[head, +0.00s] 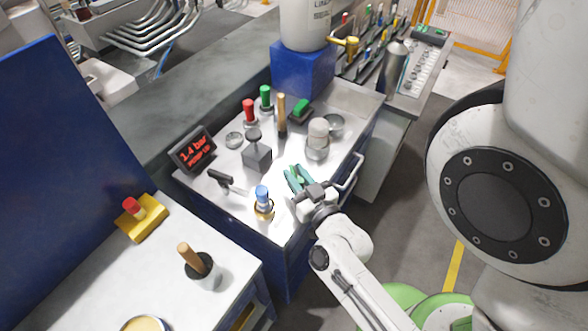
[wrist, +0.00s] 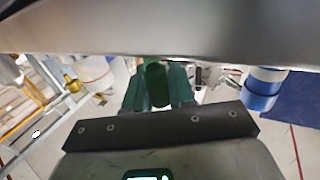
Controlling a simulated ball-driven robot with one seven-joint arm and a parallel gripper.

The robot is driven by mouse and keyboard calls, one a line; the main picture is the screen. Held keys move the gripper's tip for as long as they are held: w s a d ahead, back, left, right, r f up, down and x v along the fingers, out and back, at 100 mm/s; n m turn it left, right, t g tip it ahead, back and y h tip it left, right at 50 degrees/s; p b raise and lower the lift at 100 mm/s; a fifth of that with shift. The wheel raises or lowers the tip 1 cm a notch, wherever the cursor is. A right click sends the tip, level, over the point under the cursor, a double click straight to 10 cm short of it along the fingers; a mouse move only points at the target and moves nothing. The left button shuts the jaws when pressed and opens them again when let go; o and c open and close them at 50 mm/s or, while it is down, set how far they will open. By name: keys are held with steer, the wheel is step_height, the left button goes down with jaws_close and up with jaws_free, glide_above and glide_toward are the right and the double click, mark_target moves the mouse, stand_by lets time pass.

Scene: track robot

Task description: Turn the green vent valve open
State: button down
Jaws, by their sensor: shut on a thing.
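My gripper (head: 297,178) is over the front right part of the white bench top, with its two teal fingers close together. In the wrist view the fingers are shut on a dark green rounded handle (wrist: 155,85), which I take to be the green vent valve. Its base and the angle it is turned to are hidden by my gripper. In the head view the handle is hard to tell apart from the teal fingers. A pressure display (head: 194,149) at the bench's left edge shows 1.4 bar in red, with a smaller unclear line below.
A blue-topped knob (head: 262,195) stands close left of my gripper; a black lever (head: 222,179) is farther left. Behind are a grey block with a black knob (head: 257,155), red (head: 249,111) and green (head: 265,98) knobs, and a domed grey part (head: 317,138). A metal rail (head: 350,173) edges the right.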

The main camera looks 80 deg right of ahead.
steer(key=c, duration=1)
jaws_free()
steer(key=shift+c, duration=0.2)
steer(key=shift+f, duration=0.1)
steer(key=b+v, duration=0.2)
steer(key=v, duration=0.8)
steer(key=shift+s+a+b, duration=0.3)
steer(key=shift+b, duration=0.05)
steer(key=shift+c, duration=0.3)
